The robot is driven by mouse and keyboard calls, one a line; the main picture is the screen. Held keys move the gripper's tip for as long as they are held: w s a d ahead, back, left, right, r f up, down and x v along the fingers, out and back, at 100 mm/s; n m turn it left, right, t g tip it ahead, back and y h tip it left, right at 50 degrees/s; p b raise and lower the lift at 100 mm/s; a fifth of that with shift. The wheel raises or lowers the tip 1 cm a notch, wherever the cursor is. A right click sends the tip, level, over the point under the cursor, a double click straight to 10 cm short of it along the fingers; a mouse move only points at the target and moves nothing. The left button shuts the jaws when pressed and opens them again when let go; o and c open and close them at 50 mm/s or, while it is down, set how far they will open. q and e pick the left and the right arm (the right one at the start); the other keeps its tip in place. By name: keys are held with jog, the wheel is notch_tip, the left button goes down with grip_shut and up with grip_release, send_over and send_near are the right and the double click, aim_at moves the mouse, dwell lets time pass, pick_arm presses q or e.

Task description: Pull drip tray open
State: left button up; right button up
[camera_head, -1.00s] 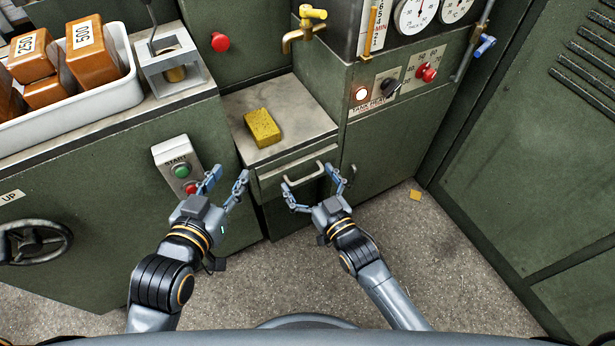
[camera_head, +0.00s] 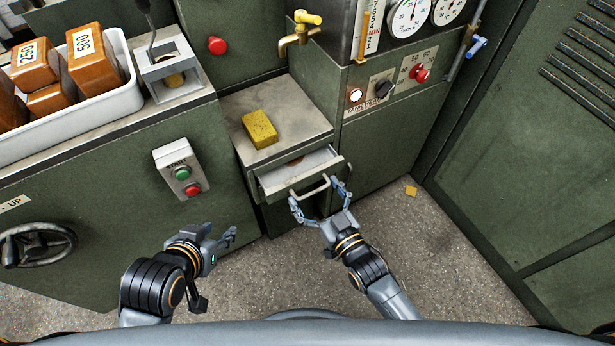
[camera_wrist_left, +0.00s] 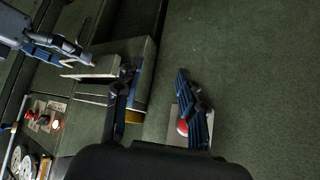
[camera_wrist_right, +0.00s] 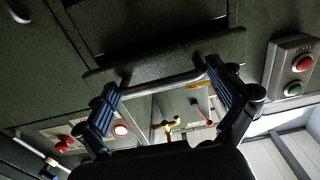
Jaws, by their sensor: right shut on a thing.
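The drip tray (camera_head: 300,172) is a shallow grey metal drawer in the green cabinet, pulled part way out, with a gap showing behind its front. Its pale bar handle (camera_head: 311,188) is on the front, and the handle also spans between the fingers in the right wrist view (camera_wrist_right: 165,82). My right gripper (camera_head: 317,197) is shut on the handle, one finger near each end. My left gripper (camera_head: 221,236) is open and empty, low and left of the tray, apart from everything.
A yellow sponge (camera_head: 260,129) lies on the cabinet top above the tray. A start/stop box (camera_head: 181,167) is on the left machine, above my left gripper. A brass tap (camera_head: 299,33) is behind. A small yellow piece (camera_head: 411,191) lies on the open floor.

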pick_arm(q)
jog(key=s+a+g+y+p, duration=0.1)
jog(key=s+a+g+p, duration=0.3)
jog(key=s, duration=0.4)
notch_tip(320, 180, down, 7)
jog(key=w+d+g+p, duration=0.1)
jog(key=shift+d, duration=0.4)
pick_arm(e)
jog(key=v, duration=1.4)
jog(key=shift+s+d, duration=0.2)
jog(key=shift+s, duration=0.15)
pick_arm(q)
jog(key=shift+f, duration=0.1)
pick_arm(e)
jog(key=o, duration=1.3)
jog(key=v, duration=1.2)
jog(key=shift+r, duration=0.1)
